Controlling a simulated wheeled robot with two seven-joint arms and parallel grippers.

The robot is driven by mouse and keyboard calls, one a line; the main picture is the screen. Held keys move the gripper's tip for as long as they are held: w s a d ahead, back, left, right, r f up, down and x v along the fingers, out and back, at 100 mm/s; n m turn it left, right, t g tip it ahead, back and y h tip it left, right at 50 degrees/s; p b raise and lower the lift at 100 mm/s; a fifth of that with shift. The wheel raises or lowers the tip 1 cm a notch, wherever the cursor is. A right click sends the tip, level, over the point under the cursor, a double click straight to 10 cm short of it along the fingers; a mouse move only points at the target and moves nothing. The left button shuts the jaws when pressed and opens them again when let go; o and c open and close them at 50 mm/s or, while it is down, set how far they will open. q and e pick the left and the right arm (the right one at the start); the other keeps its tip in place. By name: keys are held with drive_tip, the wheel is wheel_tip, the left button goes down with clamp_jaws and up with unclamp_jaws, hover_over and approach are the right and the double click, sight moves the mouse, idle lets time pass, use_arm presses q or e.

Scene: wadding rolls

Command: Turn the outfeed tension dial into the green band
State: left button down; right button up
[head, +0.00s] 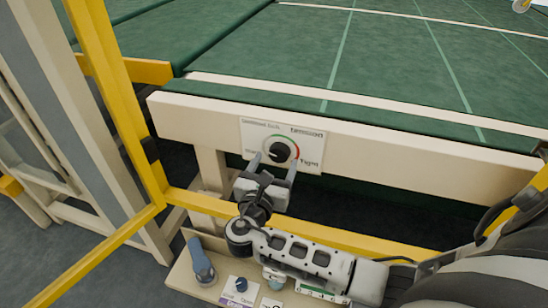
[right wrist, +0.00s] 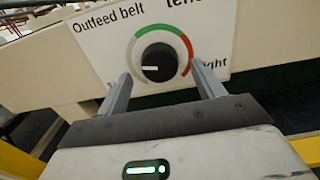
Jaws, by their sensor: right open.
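The outfeed tension dial (head: 279,152) is a black round knob on a white label plate (head: 252,128) on the cream front rail. In the right wrist view the dial (right wrist: 161,60) has a white pointer mark pointing left, near the lower left end of the arc. My left gripper is out of view.
The green belt (head: 330,50) lies behind the rail (head: 400,143). A yellow frame post (head: 115,100) stands at left, and a yellow bar (head: 350,238) crosses below the rail.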

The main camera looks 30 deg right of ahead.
drive_tip(key=shift+x, duration=1.15)
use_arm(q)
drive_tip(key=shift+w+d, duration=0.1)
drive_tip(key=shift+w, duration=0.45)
use_arm(e)
drive_tip(key=c, duration=1)
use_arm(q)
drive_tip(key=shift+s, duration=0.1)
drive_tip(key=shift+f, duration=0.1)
